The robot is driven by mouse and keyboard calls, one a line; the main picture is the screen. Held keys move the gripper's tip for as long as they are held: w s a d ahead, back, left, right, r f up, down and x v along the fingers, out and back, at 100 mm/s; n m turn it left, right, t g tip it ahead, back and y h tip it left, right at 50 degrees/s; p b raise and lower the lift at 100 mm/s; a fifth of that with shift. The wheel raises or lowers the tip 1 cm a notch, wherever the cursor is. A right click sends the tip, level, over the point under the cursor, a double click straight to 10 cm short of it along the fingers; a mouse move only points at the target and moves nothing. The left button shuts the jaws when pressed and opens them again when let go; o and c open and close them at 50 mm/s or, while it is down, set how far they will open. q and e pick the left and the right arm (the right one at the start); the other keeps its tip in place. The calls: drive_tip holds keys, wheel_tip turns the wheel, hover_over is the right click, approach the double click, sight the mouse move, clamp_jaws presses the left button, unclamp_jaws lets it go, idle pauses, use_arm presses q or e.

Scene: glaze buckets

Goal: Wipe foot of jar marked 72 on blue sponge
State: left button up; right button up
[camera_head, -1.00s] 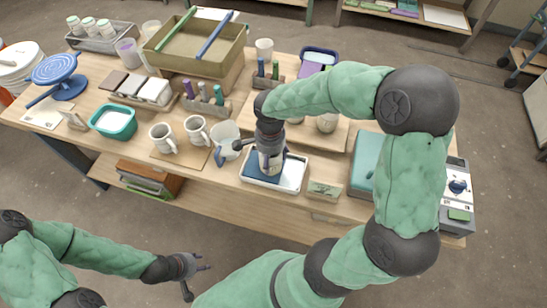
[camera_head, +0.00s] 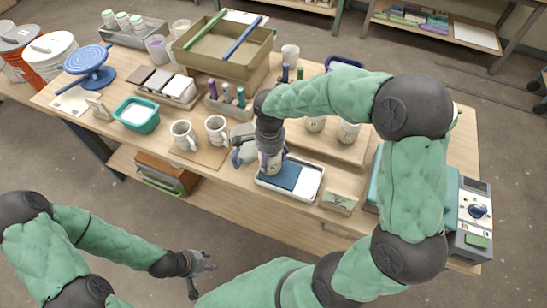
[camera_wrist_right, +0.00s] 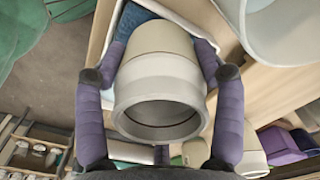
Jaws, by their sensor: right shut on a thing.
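My right gripper (camera_head: 270,147) is shut on a pale jar (camera_head: 270,164), with a finger on each side of it. The jar's open mouth faces the camera in the right wrist view (camera_wrist_right: 160,108); its foot is hidden and its marking cannot be read. The blue sponge (camera_head: 286,177) lies in a white tray (camera_head: 309,185). The jar is at the sponge's left end in the head view; I cannot tell whether they touch. My left gripper (camera_head: 202,275) is open and empty, in front of the table.
Two mugs (camera_head: 183,135) (camera_head: 217,130) stand left of the tray on a board. More pale jars (camera_head: 348,132) stand behind it. A small sign block (camera_head: 339,201) is right of the tray, near the table's front edge. A grey device (camera_head: 474,220) is further right.

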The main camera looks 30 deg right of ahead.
drive_tip(key=shift+r, duration=0.1)
drive_tip(key=shift+r+p, duration=2.5)
drive_tip(key=shift+r, duration=1)
drive_tip(key=shift+f, duration=0.1)
